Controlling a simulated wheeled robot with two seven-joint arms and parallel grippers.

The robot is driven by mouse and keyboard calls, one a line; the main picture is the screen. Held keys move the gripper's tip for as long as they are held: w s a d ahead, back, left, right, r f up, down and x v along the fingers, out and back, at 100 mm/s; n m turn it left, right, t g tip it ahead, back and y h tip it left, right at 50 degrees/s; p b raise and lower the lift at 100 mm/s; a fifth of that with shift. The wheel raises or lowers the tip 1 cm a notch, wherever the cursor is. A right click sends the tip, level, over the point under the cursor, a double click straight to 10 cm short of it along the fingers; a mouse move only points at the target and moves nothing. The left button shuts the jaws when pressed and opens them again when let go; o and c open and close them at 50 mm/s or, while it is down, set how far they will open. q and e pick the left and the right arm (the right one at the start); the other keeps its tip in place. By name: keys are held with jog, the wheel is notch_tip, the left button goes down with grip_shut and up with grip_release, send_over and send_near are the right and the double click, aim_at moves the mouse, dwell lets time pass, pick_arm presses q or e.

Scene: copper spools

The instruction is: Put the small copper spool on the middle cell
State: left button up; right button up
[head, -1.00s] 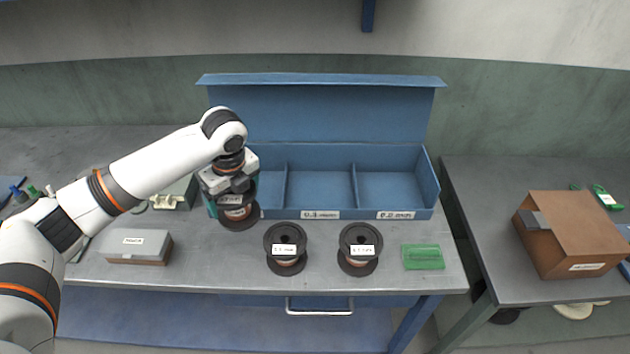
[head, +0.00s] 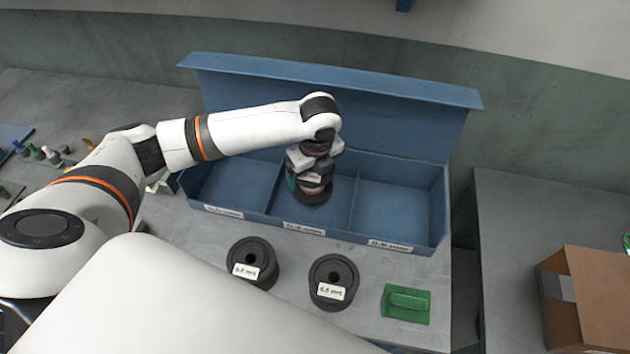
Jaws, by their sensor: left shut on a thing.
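My left gripper (head: 315,174) is shut on a dark spool (head: 314,196) with a copper winding, held upright. The spool is over the middle cell of the blue open-lidded bin (head: 410,248). I cannot tell whether it touches the cell floor. The gripper and arm hide part of the middle cell (head: 285,205) and its back wall. The left cell (head: 230,185) and the right cell (head: 395,208) look empty. My right gripper is not in view.
Two other dark spools with white labels, the left one (head: 252,262) and the right one (head: 332,280), stand in front of the bin. A brown box (head: 595,300) sits on the right-hand table.

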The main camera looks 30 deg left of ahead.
pick_arm(q)
jog(key=shift+w+f+p, duration=0.2)
jog(key=shift+f+p, duration=0.1)
jog(key=shift+f, duration=2.2)
jog(key=shift+f, duration=0.1)
jog(key=o, duration=1.2)
jog(key=shift+f, duration=0.1)
jog(key=shift+o, duration=0.2)
jog(key=shift+s, duration=0.1)
jog(key=r, duration=0.4)
jog(key=d+r+b, duration=0.1)
jog(key=r, duration=0.7)
jog(key=shift+s+d+r, duration=0.1)
jog(key=shift+s+d, duration=0.25)
jog(key=shift+s, duration=0.05)
